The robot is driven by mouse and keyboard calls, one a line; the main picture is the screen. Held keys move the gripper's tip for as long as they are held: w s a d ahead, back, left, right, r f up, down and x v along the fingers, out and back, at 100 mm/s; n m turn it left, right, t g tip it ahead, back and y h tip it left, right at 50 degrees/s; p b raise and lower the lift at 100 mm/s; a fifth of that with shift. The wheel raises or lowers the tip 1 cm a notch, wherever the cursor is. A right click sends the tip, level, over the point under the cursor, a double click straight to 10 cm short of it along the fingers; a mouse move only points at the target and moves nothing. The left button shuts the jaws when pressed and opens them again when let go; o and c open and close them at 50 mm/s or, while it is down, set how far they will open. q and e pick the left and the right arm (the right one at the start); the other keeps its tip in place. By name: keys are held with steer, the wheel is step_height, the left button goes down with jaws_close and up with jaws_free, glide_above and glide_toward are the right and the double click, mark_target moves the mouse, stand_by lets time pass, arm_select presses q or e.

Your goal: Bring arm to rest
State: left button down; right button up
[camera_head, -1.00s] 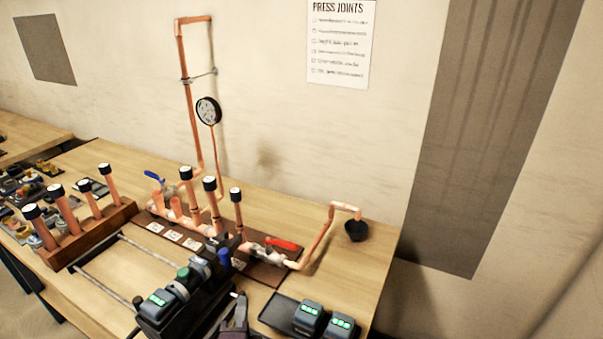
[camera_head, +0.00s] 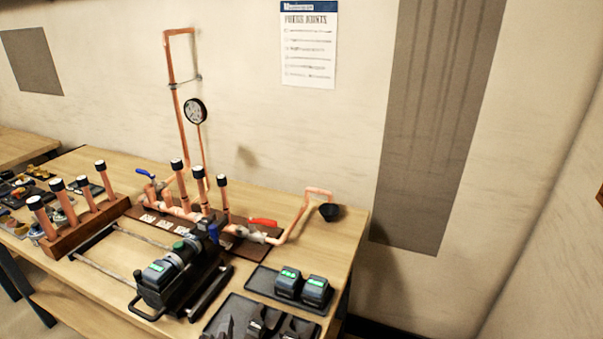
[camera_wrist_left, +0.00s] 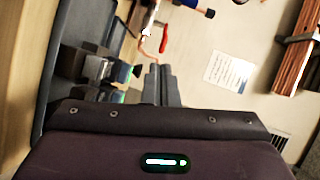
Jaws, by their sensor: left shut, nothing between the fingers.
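My left gripper (camera_wrist_left: 160,72) shows in the wrist view with its two dark fingers side by side, shut and empty. The copper manifold (camera_head: 182,211) stands on the bench with upright black-capped pipes, a round gauge (camera_head: 195,111) and a red-handled valve (camera_head: 262,222). It is clear of the gripper. My right gripper is not in view.
A press tool (camera_head: 172,268) lies on a black stand in front of the manifold. Two batteries (camera_head: 301,286) sit on a tray to its right. A wooden rack (camera_head: 85,229) holds capped pipes at left. A black cup (camera_head: 329,211) hangs at the pipe end. Wall is behind.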

arm_select(q)
steer(key=s+a+f+n+g+h, duration=0.1)
steer(key=s+a+f+n+g, duration=0.1)
steer(key=s+n+g, duration=0.5)
steer(key=s+a+f+n+g, duration=0.25)
steer(key=s+n+g, duration=0.35)
steer(key=s, duration=0.3)
step_height(320, 180, down, 33)
steer(key=s+g+b, duration=0.1)
steer(key=s+b, duration=0.1)
steer(key=b, duration=0.1)
steer(key=s+a+f, duration=0.2)
steer(key=s+f, duration=0.7)
steer(key=s+a+f+g+b, duration=0.1)
steer(key=s+f, duration=0.9)
steer(key=shift+a+f+m+b, duration=0.25)
steer(key=shift+a+m+b, duration=0.05)
steer(key=shift+a, duration=0.1)
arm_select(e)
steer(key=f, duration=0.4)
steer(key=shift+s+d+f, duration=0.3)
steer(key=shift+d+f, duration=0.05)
arm_select(q)
steer(key=shift+s, duration=0.1)
